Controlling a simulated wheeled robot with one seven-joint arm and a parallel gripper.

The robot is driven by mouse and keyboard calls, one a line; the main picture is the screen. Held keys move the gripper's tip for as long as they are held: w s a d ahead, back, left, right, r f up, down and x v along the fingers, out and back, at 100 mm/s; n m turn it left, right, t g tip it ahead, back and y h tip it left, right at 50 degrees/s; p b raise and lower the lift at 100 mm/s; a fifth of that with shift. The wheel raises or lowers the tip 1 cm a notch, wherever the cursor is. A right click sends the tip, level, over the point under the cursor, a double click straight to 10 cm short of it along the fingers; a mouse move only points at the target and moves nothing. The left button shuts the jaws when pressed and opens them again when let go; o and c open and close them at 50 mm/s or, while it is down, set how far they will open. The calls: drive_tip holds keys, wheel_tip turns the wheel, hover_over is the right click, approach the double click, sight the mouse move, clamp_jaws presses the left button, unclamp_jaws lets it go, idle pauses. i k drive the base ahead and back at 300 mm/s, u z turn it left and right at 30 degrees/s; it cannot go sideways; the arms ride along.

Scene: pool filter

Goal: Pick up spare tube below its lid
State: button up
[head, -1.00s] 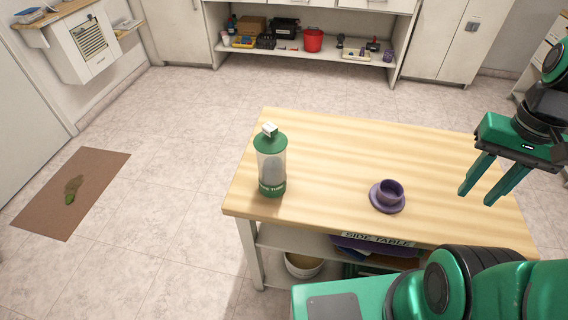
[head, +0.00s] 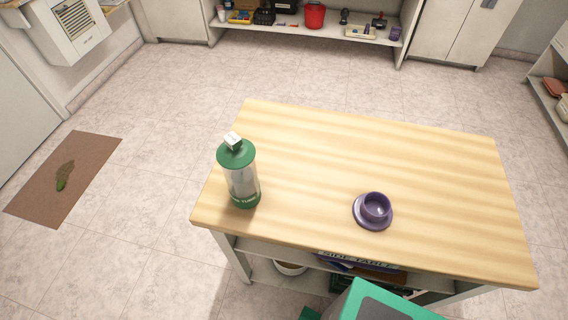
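The spare tube (head: 242,180) stands upright on the left end of the wooden side table (head: 420,165). It has a clear body, a green base band with white lettering, and a green lid (head: 236,153) with a pale knob on top. Nothing touches it. My gripper is not in this view. Only a green and grey part of my own body shows at the bottom edge.
The rest of the tabletop is clear. A brown mat (head: 65,178) with a green-brown stain lies on the floor at left. Shelves with a red bucket (head: 315,15) are behind.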

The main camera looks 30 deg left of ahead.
sight(244, 183)
drive_tip(key=z, duration=0.05)
drive_tip(key=k, duration=1.7)
drive_tip(key=u, duration=1.65)
drive_tip(key=i, duration=1.2)
drive_tip(key=z, duration=0.05)
